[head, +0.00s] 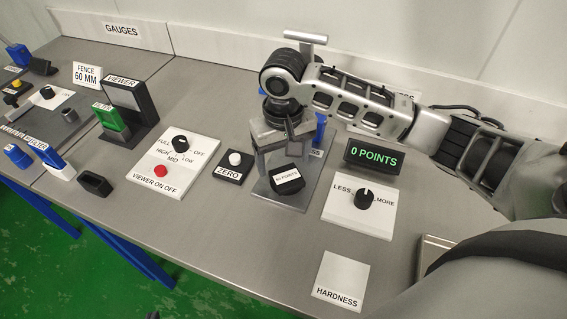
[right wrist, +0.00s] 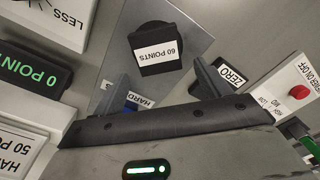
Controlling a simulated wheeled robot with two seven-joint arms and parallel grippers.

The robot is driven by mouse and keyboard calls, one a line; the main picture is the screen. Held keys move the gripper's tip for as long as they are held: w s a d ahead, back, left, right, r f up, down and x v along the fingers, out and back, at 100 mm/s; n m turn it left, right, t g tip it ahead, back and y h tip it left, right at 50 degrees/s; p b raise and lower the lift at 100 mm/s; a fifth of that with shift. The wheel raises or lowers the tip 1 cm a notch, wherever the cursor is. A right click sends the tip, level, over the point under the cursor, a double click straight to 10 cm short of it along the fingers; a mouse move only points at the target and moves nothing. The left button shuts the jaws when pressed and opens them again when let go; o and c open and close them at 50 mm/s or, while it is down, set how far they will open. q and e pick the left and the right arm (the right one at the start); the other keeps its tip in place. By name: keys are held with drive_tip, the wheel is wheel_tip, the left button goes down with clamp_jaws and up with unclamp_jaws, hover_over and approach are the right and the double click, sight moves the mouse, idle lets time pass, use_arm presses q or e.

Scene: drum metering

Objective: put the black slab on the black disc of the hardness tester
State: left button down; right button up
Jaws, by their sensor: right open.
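The black slab (head: 287,178), with a white label reading 60 POINTS, lies on the black disc (head: 289,201) of the hardness tester's grey base plate (head: 261,188). In the right wrist view the slab (right wrist: 158,65) covers part of the round disc (right wrist: 150,29), whose edge shows past it. My right gripper (head: 284,148) is open just behind and above the slab. In the right wrist view its two fingers (right wrist: 162,75) stand apart with nothing held between them, and the slab is beyond the tips. My left gripper is not in view.
A 0 POINTS display (head: 373,156) and a LESS/MORE knob panel (head: 358,213) stand right of the tester. A ZERO button (head: 234,164) and the viewer switch panel (head: 174,164) are left. A white HARDNESS card (head: 341,279) lies in front. The bench front is mostly clear.

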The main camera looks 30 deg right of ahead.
sight(284, 171)
wheel_tip(284, 171, up, 10)
drive_tip(key=shift+f, duration=0.15)
idle(0.6)
